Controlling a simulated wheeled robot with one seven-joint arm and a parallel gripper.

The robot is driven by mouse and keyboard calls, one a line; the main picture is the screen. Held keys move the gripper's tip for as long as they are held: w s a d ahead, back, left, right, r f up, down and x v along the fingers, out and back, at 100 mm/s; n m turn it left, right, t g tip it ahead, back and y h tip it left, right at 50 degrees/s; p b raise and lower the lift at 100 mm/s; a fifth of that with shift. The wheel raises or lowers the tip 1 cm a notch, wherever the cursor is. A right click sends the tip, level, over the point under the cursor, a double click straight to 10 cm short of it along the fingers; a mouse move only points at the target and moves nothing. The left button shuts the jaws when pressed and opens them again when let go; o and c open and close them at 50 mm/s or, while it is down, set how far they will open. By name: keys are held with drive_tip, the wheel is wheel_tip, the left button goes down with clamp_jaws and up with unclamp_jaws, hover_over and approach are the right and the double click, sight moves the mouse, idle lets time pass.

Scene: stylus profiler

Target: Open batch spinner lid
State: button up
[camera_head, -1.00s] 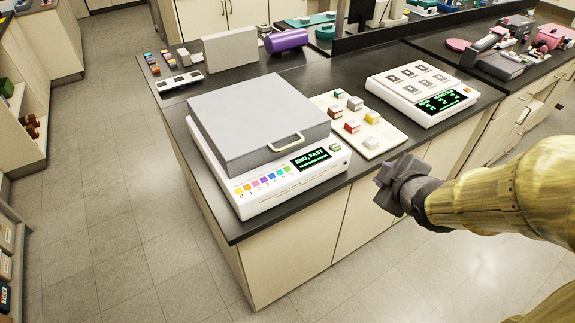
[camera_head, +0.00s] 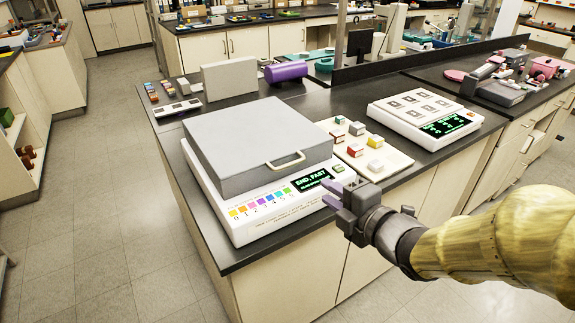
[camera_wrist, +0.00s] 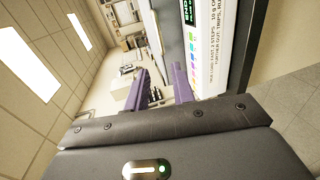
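The batch spinner (camera_head: 262,213) is a white machine on the dark counter, with a lit display and a row of coloured numbered squares on its front. Its grey lid (camera_head: 250,127) lies flat and shut on top. A pale handle (camera_head: 286,161) is on the lid's front face. My gripper (camera_head: 334,193) is just in front of the machine's right front corner, right of and below the handle, with nothing in it. In the wrist view my gripper (camera_wrist: 162,88) shows two purple fingers apart, and the spinner's front panel (camera_wrist: 215,45) is close on the right. The handle is not clear there.
A cream board (camera_head: 385,163) with several coloured blocks stands right of the spinner. A second white device (camera_head: 425,118) with a display is farther right. Behind are a grey upright panel (camera_head: 230,77) and a purple cylinder (camera_head: 288,70). Open floor (camera_head: 110,215) is on the left.

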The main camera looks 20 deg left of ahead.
sight(289, 166)
drive_tip(key=p+x, duration=0.8)
drive_tip(key=x, duration=0.9)
drive_tip(key=shift+w+p, duration=0.15)
drive_tip(key=shift+p, duration=0.25)
clamp_jaws()
